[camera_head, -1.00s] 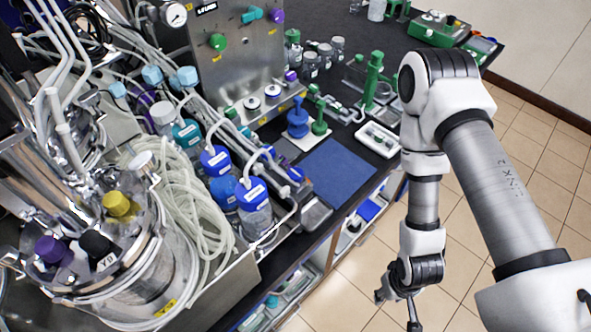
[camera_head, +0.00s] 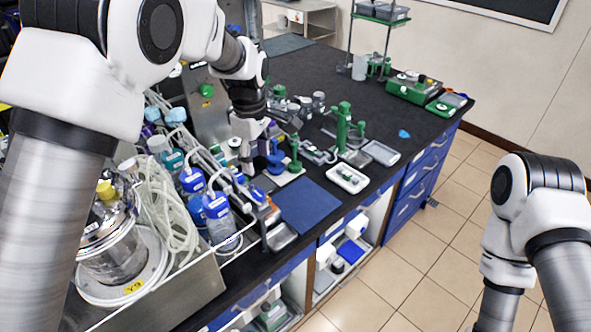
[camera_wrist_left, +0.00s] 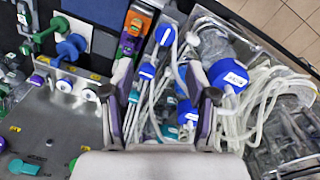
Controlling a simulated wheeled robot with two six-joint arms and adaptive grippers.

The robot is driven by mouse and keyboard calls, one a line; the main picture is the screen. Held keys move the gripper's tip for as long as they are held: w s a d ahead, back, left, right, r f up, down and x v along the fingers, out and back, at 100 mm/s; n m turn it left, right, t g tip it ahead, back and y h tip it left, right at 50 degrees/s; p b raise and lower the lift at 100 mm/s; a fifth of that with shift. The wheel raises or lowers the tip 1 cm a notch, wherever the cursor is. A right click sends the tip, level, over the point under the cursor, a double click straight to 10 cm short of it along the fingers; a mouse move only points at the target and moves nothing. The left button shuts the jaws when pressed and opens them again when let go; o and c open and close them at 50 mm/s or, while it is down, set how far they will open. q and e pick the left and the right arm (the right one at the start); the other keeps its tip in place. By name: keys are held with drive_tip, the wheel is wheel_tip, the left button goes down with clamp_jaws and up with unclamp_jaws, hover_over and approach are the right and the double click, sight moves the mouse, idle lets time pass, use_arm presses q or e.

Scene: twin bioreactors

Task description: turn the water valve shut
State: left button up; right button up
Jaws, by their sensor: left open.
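The steel valve panel (camera_head: 207,110) stands left of centre in the head view, largely hidden behind my left arm. One green knob (camera_head: 206,90) shows on it. I cannot read which valve is the water valve. My left gripper (camera_head: 246,163) hangs in front of the panel near the blue-capped bottles. In the wrist view its fingers (camera_wrist_left: 162,100) are apart above tubes and bottles, with no valve between them. My right gripper is outside the frame.
Blue-capped bottles (camera_head: 216,206) and coiled white tubing (camera_head: 165,215) crowd the left of the bench. A blue mat (camera_head: 308,205), a white tray (camera_head: 347,178) and a green stand (camera_head: 342,128) are to the right. The tiled floor (camera_head: 400,285) beside the bench is clear.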

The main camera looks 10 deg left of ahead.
use_arm(q)
drive_tip(key=p, duration=0.1)
hover_over(257, 194)
drive_tip(key=shift+g, duration=0.4)
wheel_tip(257, 194, down, 6)
drive_tip(key=shift+w+a+r, duration=0.1)
drive_tip(key=shift+a, duration=0.05)
drive_tip(key=f, duration=0.1)
drive_tip(key=f+p, duration=0.2)
drive_tip(key=f, duration=0.1)
drive_tip(key=shift+d, duration=0.3)
drive_tip(key=shift+f, duration=0.4)
drive_tip(key=shift+a, duration=0.15)
drive_tip(key=shift+c, duration=1.1)
clamp_jaws()
